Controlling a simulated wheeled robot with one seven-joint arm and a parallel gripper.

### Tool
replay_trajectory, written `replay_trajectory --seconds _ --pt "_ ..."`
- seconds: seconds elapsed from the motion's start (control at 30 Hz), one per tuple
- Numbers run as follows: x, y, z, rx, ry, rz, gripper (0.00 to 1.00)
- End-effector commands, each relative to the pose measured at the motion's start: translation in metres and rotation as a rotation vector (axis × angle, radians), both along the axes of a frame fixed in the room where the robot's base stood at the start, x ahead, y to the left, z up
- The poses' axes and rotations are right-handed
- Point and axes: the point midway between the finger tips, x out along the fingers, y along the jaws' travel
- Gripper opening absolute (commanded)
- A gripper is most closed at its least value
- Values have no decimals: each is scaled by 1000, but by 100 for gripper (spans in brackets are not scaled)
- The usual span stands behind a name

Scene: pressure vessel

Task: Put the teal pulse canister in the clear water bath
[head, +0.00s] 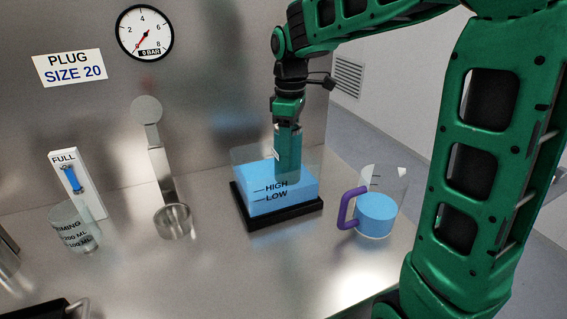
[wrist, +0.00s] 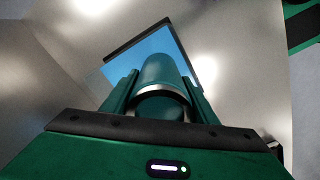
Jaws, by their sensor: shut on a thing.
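The teal pulse canister (head: 289,155) is a teal cylinder with a pale label; a metal band shows on it in the wrist view (wrist: 162,75). My gripper (wrist: 160,95) is shut on it, with one finger on each side. The canister hangs upright over the clear water bath (head: 253,209), a transparent box of blue water on a black base, marked HIGH and LOW. In the head view its lower end overlaps the bath; I cannot tell how deep it reaches. The bath's blue water (wrist: 150,50) shows behind the canister in the wrist view.
A jug with a purple handle (head: 378,212) holds blue liquid right of the bath. A gauge (head: 145,33) is on the wall. Bare steel counter (head: 215,270) lies in front.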

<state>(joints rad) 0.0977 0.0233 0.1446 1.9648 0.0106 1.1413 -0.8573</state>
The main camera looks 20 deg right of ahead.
Motion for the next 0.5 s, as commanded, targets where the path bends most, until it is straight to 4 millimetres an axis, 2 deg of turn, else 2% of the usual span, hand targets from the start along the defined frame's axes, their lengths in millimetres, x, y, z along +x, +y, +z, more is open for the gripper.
replay_trajectory --seconds 0.3,0.5 --pt "0 0 -34 0 0 0 13" --pt "0 1 -36 0 -1 1 13"
